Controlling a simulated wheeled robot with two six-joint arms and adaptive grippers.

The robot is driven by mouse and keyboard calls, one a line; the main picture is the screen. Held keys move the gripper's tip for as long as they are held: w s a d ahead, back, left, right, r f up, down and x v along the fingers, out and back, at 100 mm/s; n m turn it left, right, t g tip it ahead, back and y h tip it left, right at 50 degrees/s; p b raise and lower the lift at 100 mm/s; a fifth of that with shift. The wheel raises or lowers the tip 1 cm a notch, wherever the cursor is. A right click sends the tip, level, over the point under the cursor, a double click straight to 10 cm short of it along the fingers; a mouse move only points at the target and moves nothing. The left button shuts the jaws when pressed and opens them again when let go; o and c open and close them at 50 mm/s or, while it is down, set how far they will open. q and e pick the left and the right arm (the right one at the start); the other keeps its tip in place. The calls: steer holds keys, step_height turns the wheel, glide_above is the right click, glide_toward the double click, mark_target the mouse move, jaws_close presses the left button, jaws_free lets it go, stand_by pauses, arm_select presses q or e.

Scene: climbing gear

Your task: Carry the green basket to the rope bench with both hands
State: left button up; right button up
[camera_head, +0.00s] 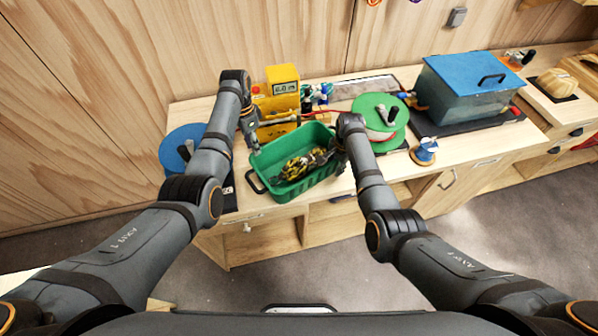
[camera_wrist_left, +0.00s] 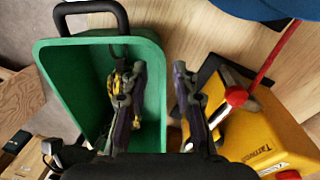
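The green basket (camera_head: 312,182) stands on a wooden bench (camera_head: 232,190), with a bundle of yellow and black gear (camera_head: 296,168) inside and a black handle (camera_head: 254,183) on its left end. My left gripper (camera_head: 254,146) is at its back left corner. In the left wrist view its fingers (camera_wrist_left: 160,105) are apart, one over the inside of the basket (camera_wrist_left: 75,85) and one outside, with the rim between them; I cannot tell whether they touch it. My right gripper (camera_head: 337,158) is at the basket's right end; its fingertips are hard to make out.
A yellow device (camera_head: 283,88) stands close behind the basket. A blue reel (camera_head: 176,146) is to its left and a green reel (camera_head: 381,107) to its right. A blue-lidded tank (camera_head: 468,90) and a small blue-and-white item (camera_head: 426,148) stand farther right. The floor in front is clear.

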arm_select(q)
step_height(320, 180, up, 4)
steer(key=shift+w+a+f, duration=0.1)
steer(key=shift+w+f, duration=0.05)
steer(key=shift+f, duration=0.05)
arm_select(e)
step_height(320, 180, up, 12)
steer(key=shift+s+d, duration=0.35)
steer(key=shift+s, duration=0.05)
steer(key=shift+f, duration=0.15)
